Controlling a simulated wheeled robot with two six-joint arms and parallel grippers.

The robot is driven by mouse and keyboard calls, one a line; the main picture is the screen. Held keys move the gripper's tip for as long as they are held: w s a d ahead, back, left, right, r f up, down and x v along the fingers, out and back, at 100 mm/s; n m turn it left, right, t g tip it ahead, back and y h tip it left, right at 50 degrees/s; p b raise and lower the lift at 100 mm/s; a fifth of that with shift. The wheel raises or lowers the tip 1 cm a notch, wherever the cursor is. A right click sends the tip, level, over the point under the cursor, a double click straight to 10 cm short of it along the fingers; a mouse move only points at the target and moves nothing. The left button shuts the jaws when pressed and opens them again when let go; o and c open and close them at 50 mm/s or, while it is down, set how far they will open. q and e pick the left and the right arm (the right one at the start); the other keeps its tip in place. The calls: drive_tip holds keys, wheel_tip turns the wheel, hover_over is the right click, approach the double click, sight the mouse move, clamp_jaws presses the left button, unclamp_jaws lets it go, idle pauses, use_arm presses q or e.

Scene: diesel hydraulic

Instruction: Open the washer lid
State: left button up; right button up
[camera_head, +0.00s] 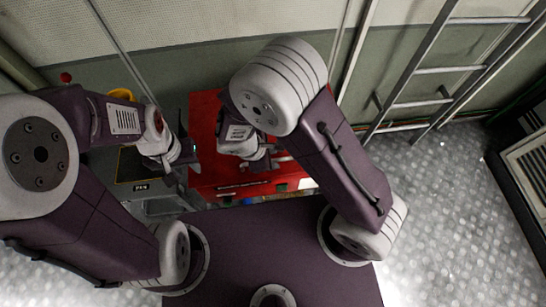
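The red washer (207,128) stands in front of me at the middle of the head view, against the far wall. A flat red face with a dark label strip (243,188) along its near edge shows. My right arm and gripper cover much of it, and I cannot make out the lid's edge or how far it is open. My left gripper (187,157) is at the washer's left side. My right gripper (277,163) is over the red face near its front edge. Both grippers' fingers are too small and partly hidden to tell their opening or contact.
A dark-topped unit marked "PAN" (134,168) stands left of the washer. A yellow object (122,94) is behind my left arm. A metal ladder (428,70) leans at the back right, and a grey louvred cabinet (526,165) is at far right. The right floor (450,220) is clear.

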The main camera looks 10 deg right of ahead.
drive_tip(key=shift+d+f, duration=0.2)
drive_tip(key=shift+f, duration=0.15)
drive_tip(key=shift+c, duration=0.3)
clamp_jaws()
drive_tip(key=shift+r, duration=0.1)
idle(0.9)
